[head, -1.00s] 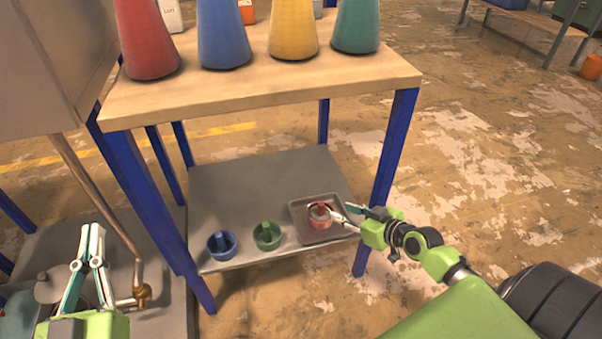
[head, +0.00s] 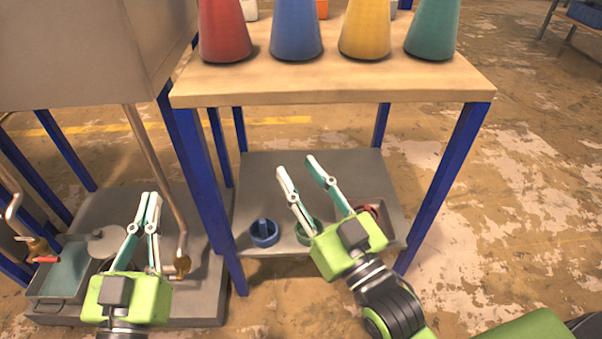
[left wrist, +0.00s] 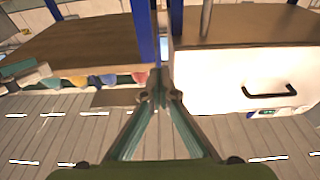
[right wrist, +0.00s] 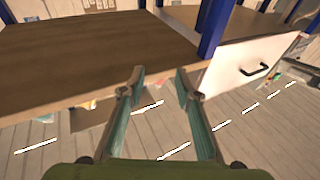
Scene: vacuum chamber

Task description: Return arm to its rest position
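My right gripper (head: 301,177) is open and empty, raised in front of the table's lower shelf. In the head view it partly covers the green ring-shaped part (head: 308,231) and the red part (head: 368,212). It also shows open in the right wrist view (right wrist: 160,80). My left gripper (head: 150,197) points up at the left, in front of the metal chamber, with its fingertips together and nothing seen between them. In the left wrist view its fingers (left wrist: 158,75) also meet at the tips.
The wooden table (head: 330,85) carries red, blue, yellow and teal cones. Its lower shelf (head: 262,180) holds a blue part (head: 264,232) and a grey tray (head: 394,222). A copper pipe (head: 155,175) and a metal pan (head: 60,278) are at the left.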

